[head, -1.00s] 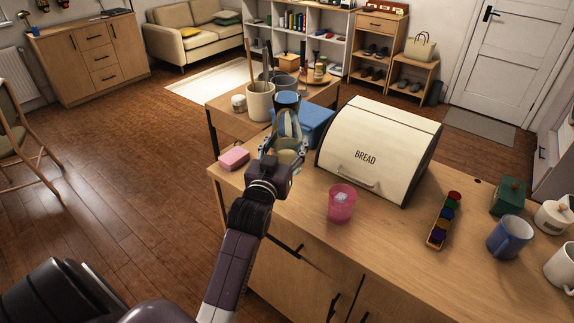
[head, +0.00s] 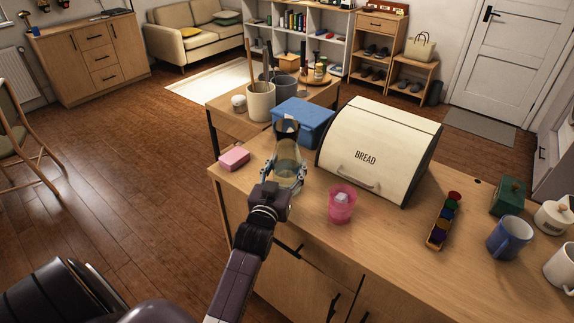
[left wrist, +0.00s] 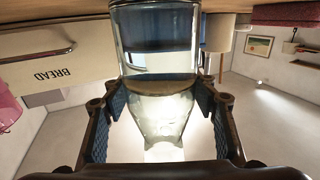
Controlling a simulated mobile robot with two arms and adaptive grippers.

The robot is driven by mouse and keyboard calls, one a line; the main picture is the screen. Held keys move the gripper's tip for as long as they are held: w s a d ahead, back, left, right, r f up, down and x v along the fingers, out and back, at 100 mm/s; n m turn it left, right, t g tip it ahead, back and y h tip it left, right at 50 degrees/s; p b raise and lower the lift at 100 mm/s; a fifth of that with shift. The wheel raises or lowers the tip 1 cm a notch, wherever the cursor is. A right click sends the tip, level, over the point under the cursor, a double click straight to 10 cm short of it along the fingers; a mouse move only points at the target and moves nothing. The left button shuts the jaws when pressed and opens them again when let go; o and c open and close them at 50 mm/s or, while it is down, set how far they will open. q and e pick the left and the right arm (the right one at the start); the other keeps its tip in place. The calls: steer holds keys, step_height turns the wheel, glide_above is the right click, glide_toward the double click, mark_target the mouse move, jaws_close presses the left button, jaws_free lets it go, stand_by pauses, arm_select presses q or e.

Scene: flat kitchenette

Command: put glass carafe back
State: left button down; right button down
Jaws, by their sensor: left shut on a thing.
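The glass carafe (head: 288,158) is clear, with a dark band or collar at its top, and stands about upright in the head view. My left gripper (head: 284,178) is shut on it, with a finger on either side. In the left wrist view the carafe (left wrist: 160,90) fills the middle between the two finger pads of the left gripper (left wrist: 158,112). It is over the left part of the wooden counter (head: 300,225), left of the bread box. I cannot tell whether its base touches the counter. My right gripper is not in view.
The cream bread box (head: 375,150) stands close on the right and a blue box (head: 304,120) behind. A pink sponge (head: 234,158) lies to the left. A pink cup (head: 342,203) stands in front of the bread box. Utensil pots (head: 261,102) stand farther back.

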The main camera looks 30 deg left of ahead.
arm_select(q)
steer(key=c, duration=1.2)
jaws_free()
steer(key=shift+f, duration=0.1)
steer(key=o, duration=0.4)
steer(key=shift+r, duration=0.25)
steer(key=b+v, duration=0.2)
steer(key=v, duration=1)
